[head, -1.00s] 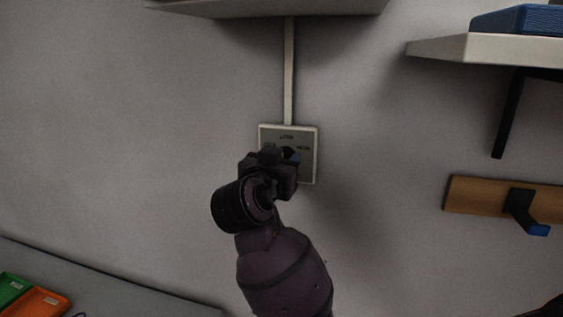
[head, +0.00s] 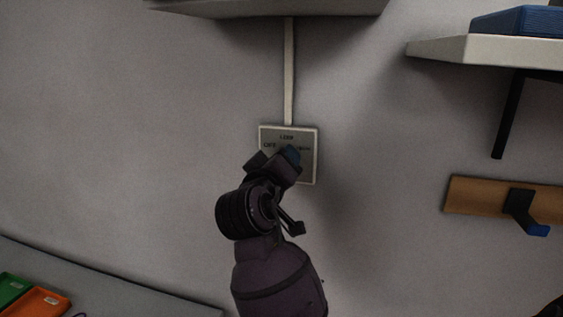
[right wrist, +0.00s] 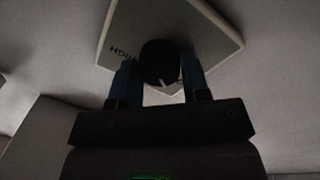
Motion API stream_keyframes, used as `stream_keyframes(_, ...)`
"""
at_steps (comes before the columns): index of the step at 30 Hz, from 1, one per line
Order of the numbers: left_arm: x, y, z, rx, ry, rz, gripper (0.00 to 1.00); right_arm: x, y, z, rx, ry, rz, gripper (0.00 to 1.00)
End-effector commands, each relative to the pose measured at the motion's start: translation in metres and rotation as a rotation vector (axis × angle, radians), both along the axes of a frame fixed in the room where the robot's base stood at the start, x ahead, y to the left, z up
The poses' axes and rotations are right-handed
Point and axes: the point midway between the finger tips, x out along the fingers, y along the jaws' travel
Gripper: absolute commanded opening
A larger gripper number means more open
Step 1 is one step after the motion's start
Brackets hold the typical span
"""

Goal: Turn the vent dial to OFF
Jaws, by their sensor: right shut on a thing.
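The vent panel (head: 307,170) is a grey plate with a pale rim on the wall. Its labels LOW at the top, OFF at the left and one at the right show in the head view. My right gripper (head: 276,160) covers the panel's lower left and hides the dial there. In the right wrist view, the round black dial (right wrist: 158,60) sits between the two blue fingers of my right gripper (right wrist: 159,72), which is shut on it. The dial's white mark points down and slightly right in that view, where HIGH appears upside down at the left. My left gripper is out of view.
A pale conduit (head: 289,75) runs from the panel up to a shelf (head: 265,8). At the right are a shelf (head: 480,50) with a blue object and a wooden rail (head: 470,196) with a hook. Green and orange trays (head: 40,303) lie lower left. The wall around the panel is clear.

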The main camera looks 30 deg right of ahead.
Motion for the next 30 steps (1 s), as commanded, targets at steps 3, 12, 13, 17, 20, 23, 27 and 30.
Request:
stream_keyframes(3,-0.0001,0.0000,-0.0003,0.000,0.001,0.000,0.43,-0.0001,0.0001,-0.0005,-0.037,0.046,0.000,0.19)
stream_keyframes(12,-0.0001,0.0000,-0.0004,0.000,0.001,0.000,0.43,-0.0002,0.0000,-0.0008,-0.091,0.109,0.000,0.19)
stream_keyframes(13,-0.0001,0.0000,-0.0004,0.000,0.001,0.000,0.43,-0.0002,-0.0001,-0.0008,-0.092,0.111,0.000,0.19)
stream_keyframes(17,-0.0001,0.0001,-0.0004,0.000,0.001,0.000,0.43,-0.0002,-0.0001,-0.0008,-0.097,0.116,0.000,0.19)
stream_keyframes(20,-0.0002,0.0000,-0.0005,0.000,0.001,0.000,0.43,-0.0002,-0.0001,-0.0008,-0.098,0.117,0.000,0.19)
stream_keyframes(23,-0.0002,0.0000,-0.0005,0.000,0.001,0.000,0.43,-0.0002,-0.0001,-0.0008,-0.098,0.117,0.000,0.19)
stream_keyframes(27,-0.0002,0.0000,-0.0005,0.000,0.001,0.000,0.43,-0.0001,0.0000,-0.0007,-0.097,0.116,0.000,0.49)
stream_keyframes(30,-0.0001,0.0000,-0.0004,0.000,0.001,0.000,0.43,-0.0001,0.0000,-0.0006,-0.098,0.116,0.000,0.64)
